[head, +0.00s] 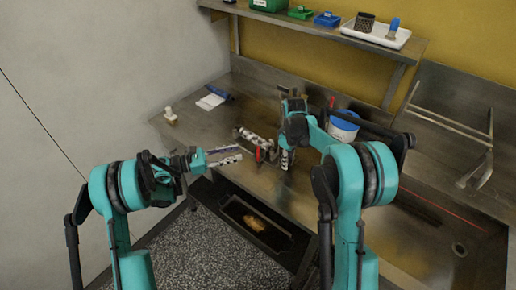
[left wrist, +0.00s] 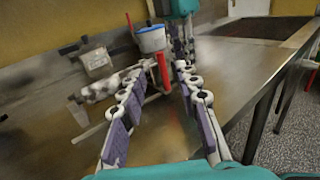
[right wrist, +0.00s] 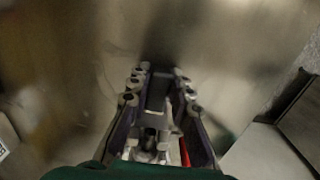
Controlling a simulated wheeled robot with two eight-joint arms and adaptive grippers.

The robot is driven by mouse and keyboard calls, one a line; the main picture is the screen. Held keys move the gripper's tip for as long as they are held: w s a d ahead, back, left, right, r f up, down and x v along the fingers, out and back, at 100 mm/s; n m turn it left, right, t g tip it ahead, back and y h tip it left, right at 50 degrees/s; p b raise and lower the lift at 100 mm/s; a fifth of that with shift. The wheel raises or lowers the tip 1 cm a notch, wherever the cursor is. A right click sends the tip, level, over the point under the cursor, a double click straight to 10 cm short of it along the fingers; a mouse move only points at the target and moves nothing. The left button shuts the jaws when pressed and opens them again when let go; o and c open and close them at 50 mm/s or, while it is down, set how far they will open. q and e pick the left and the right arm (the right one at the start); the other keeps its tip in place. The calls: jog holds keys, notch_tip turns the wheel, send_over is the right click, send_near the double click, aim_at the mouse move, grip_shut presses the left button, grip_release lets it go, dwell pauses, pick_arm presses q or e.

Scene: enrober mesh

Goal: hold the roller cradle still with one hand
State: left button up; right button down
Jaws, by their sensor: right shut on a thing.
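The roller cradle (head: 268,148) stands on the steel table near its front edge, with a pale roller and a red upright part. In the left wrist view its red part (left wrist: 163,72) shows beyond the fingers. My right gripper (head: 287,160) points down at the right end of the cradle. In the right wrist view its fingers (right wrist: 159,75) are around a grey part (right wrist: 155,100), which seems to belong to the cradle. My left gripper (head: 240,154) is open and empty, at the table's front edge left of the cradle, apparently not touching it.
A white and blue tub (head: 344,127) stands behind my right arm. A metal rack (head: 447,125) is at the right. A dark tray (head: 246,216) with a brown thing lies below the front edge. A white bottle (head: 170,115) is at the left.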

pick_arm(q)
send_over(258, 160)
jog(key=shift+w, duration=0.35)
grip_shut()
